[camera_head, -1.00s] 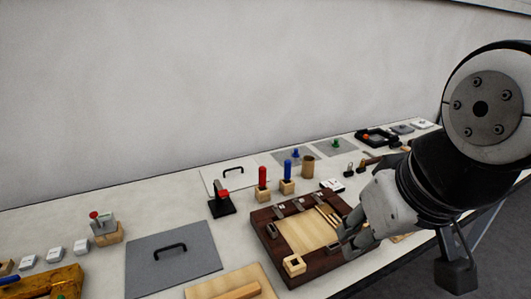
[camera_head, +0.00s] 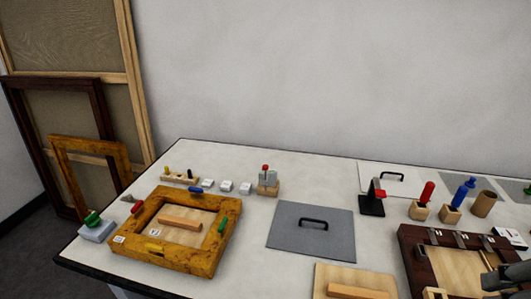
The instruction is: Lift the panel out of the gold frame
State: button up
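The gold frame (camera_head: 222,251) lies flat on the left part of the table. Inside it sits a pale wood panel (camera_head: 203,218) with a wooden bar (camera_head: 180,224) across its middle. Small coloured pieces sit on the frame's sides: red (camera_head: 137,208), blue (camera_head: 195,189), green (camera_head: 222,226) and yellow (camera_head: 155,247). My gripper (camera_head: 508,277) shows only in part at the lower right edge, by the dark wooden frame, far from the gold frame. Its fingers are cut off or unclear, so I cannot tell whether it is open.
A grey plate with a black handle (camera_head: 285,239) lies right of the gold frame. A pale board with a bar (camera_head: 330,276) and a dark wooden frame (camera_head: 415,256) lie further right. A green-topped white block (camera_head: 97,229) stands at left.

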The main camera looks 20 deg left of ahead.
aim_at(190, 227)
jog(key=u, duration=1.45)
jog(key=i+l, duration=0.2)
jog(key=i, duration=0.15)
jog(key=i+l+z, duration=0.1)
jog(key=i, duration=0.25)
jog(key=l, duration=0.1)
